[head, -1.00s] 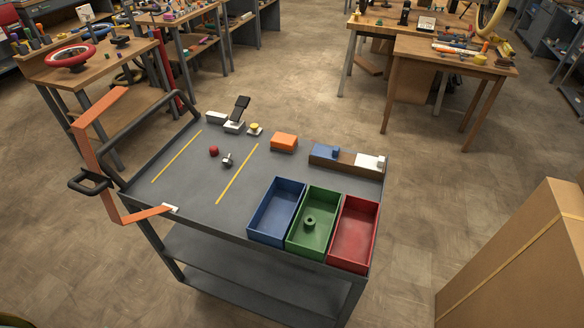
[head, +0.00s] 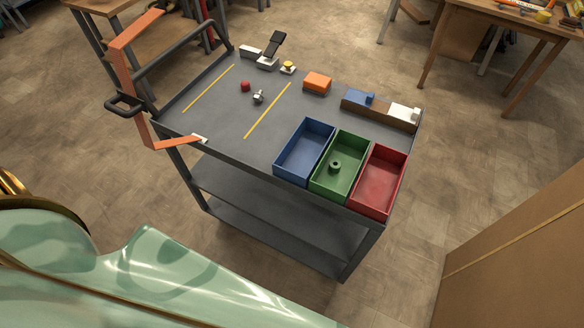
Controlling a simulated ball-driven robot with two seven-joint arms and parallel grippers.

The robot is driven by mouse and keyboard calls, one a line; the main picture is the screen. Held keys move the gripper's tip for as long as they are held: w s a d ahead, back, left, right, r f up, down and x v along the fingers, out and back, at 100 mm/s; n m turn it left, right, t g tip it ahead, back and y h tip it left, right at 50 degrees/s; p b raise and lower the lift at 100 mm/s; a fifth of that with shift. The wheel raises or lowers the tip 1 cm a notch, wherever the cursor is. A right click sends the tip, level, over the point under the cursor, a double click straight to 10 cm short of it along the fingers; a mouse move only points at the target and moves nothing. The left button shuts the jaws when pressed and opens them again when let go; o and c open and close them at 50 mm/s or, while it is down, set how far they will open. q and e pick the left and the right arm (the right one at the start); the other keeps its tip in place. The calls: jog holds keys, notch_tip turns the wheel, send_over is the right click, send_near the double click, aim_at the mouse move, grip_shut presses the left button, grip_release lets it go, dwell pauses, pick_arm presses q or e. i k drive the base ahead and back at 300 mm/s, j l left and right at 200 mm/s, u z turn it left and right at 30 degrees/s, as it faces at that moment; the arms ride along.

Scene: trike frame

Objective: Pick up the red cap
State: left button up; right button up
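The red cap (head: 245,86) is a small, rounded red piece on the grey top of the cart (head: 212,108). It sits between two yellow lines, toward the left part of the top. A small grey metal piece (head: 258,97) lies just to its right and nearer to me. Nothing touches or covers the cap. Neither of my grippers is in view. A smooth mint-green surface, which looks like part of my own body, fills the lower left.
Blue (head: 304,151), green (head: 340,165) and red (head: 378,181) bins line the cart's near right edge; a green ring (head: 335,165) lies in the green one. An orange bent bar (head: 126,75) and black rail edge the left. A cardboard box (head: 525,250) stands at right.

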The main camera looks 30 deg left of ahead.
aim_at(246, 85)
jog(key=j, duration=2.25)
jog(key=i, duration=0.05)
